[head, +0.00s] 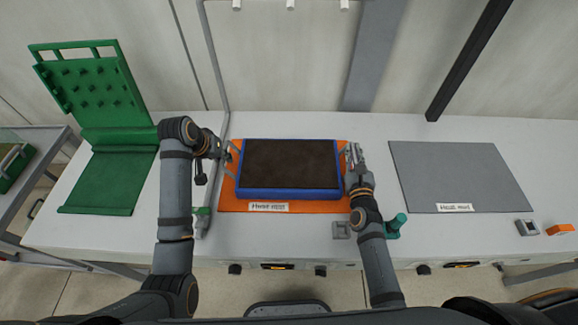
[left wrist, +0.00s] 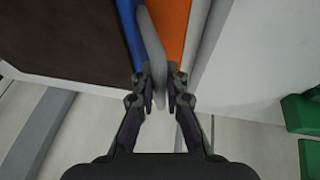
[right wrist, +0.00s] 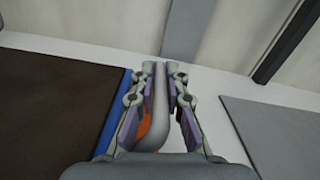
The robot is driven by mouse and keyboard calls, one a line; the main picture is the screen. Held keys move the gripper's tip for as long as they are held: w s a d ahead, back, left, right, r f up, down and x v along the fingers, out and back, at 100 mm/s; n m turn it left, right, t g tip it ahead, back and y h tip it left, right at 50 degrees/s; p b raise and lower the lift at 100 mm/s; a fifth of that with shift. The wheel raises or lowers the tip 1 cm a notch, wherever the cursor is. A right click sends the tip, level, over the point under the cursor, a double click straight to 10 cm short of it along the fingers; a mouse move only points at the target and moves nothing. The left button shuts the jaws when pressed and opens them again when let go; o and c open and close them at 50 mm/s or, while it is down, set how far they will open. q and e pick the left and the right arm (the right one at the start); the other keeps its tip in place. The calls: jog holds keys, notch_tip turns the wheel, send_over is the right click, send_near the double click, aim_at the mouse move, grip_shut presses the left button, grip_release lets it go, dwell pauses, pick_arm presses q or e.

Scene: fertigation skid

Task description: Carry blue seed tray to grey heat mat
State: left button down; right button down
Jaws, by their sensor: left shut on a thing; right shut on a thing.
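The blue seed tray (head: 290,194), filled with dark soil, is level over the orange heat mat (head: 325,205); I cannot tell whether it touches the mat. My left gripper (head: 231,153) is shut on the grey handle at the tray's left end, which shows between its fingers in the left wrist view (left wrist: 152,50). My right gripper (head: 352,156) is shut on the grey handle at the right end, also seen in the right wrist view (right wrist: 160,110). The grey heat mat (head: 460,175) lies bare on the bench to the right, with a label at its front.
A green hinged frame (head: 110,180) stands open at the left of the white bench (head: 370,240). A teal-handled item (head: 396,224) stands by my right arm. A small grey box (head: 526,227) and an orange block (head: 560,229) lie at the right. A dark post (head: 465,65) rises behind.

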pick_arm(q)
jog(key=shift+r, duration=0.15)
pick_arm(e)
jog(key=shift+r, duration=0.15)
